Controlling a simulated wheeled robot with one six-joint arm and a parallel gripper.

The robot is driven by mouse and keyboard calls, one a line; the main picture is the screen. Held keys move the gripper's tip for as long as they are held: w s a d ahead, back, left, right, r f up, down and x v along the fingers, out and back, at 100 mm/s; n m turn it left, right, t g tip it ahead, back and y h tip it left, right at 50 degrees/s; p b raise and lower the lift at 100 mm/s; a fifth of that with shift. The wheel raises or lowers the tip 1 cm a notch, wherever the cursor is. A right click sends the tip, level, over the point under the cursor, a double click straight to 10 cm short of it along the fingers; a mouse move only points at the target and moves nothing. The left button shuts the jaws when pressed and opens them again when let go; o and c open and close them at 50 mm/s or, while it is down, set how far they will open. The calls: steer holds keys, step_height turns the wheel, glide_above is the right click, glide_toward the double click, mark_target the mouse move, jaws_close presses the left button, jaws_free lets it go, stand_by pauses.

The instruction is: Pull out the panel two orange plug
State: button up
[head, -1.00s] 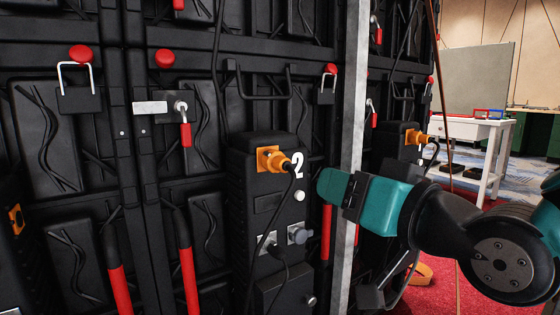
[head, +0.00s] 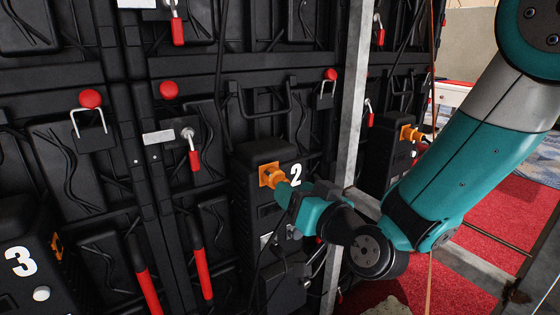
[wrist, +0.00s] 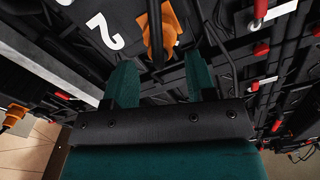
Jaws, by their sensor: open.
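The orange plug (head: 280,180) sits in the orange socket on the black panel box marked 2 (head: 258,160). Its dark cable hangs down. My gripper (head: 293,189) is right at the plug, coming from the right, and partly covers it. In the wrist view my gripper (wrist: 160,62) is open, with two teal fingers apart. The orange plug (wrist: 169,32) shows just beyond the fingertips, roughly between them. I cannot tell whether a finger touches it.
A grey metal post (head: 349,130) stands just right of box 2. Another black box with an orange plug (head: 411,133) is behind it. Box 3 (head: 22,262) is at lower left. Red-handled levers (head: 200,262) hang left of box 2.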

mark_target(280, 176)
steer(key=p+x, duration=0.3)
steer(key=shift+w+a+r, duration=0.2)
steer(key=shift+w+r, duration=0.1)
steer(key=shift+w, duration=0.05)
steer(key=shift+w+a+f+p, duration=0.3)
steer(key=shift+w+a+p, duration=0.2)
steer(key=shift+w+p, duration=0.35)
steer(key=shift+s, duration=0.15)
jaws_close()
steer(key=shift+s+d+f+b, duration=0.2)
steer(key=shift+s+d+b, duration=0.25)
steer(key=shift+b, duration=0.55)
steer(key=c, duration=0.9)
jaws_free()
steer(key=shift+s+r, duration=0.15)
steer(key=shift+s, duration=0.1)
steer(key=shift+c, duration=0.2)
steer(key=o, duration=0.9)
steer(key=shift+d, duration=0.15)
steer(key=shift+o, duration=0.2)
